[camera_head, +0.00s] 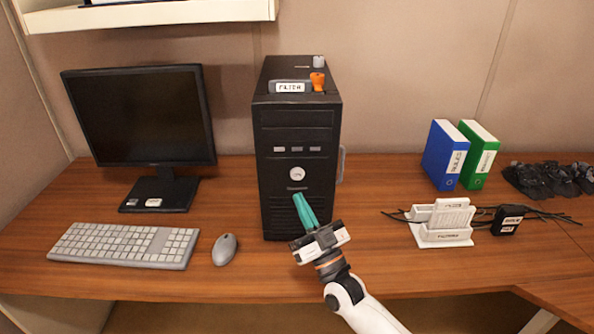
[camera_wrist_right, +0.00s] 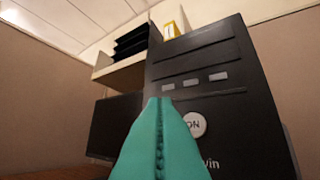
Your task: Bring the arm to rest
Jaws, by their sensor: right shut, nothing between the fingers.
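My right gripper (camera_head: 305,210) reaches in from the lower right in the head view, with its teal fingers pointing up and left. The fingers are shut together with nothing between them. They are in front of the lower front panel of the black computer tower (camera_head: 297,135), and whether they touch it I cannot tell. In the right wrist view the shut teal fingers (camera_wrist_right: 160,130) stand before the tower (camera_wrist_right: 215,75), with its round ON button (camera_wrist_right: 195,124) just right of the tips. My left gripper is not in view.
A monitor (camera_head: 140,115), keyboard (camera_head: 125,245) and mouse (camera_head: 225,249) are on the wooden desk (camera_head: 370,262) at left. A white holder (camera_head: 444,225), black adapter (camera_head: 507,220), blue binder (camera_head: 444,155) and green binder (camera_head: 480,153) are at right. A shelf (camera_head: 150,14) hangs above the monitor.

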